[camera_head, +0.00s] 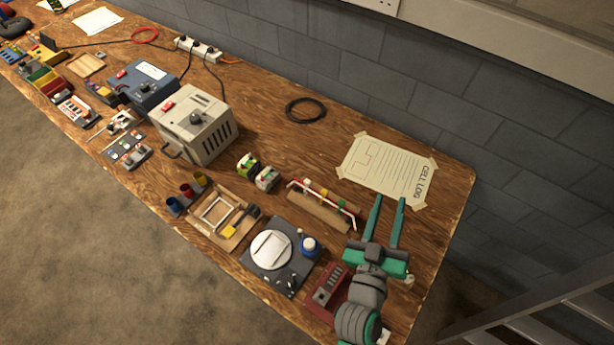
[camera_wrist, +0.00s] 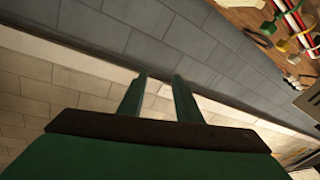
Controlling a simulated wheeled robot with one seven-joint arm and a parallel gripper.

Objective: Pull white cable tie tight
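A wooden block (camera_head: 318,212) on the right half of the bench carries a red and white cable bundle (camera_head: 300,188) with small yellow and green pieces along it. In the wrist view the bundle (camera_wrist: 292,17) shows at the top right with green and yellow loops. A small white piece (camera_wrist: 293,58) there may be the white cable tie; I cannot tell for sure. My gripper (camera_head: 390,199) is open and empty, its two green fingers apart, to the right of the block and above the bench. Its fingers (camera_wrist: 160,77) point toward the wall in the wrist view.
A taped paper sheet (camera_head: 388,170) lies behind my gripper. A dark plate with a white disc (camera_head: 271,250), a red box (camera_head: 330,292) and a beige power unit (camera_head: 195,125) stand on the bench. A black cable ring (camera_head: 305,110) lies at the back. The grey wall bounds the bench.

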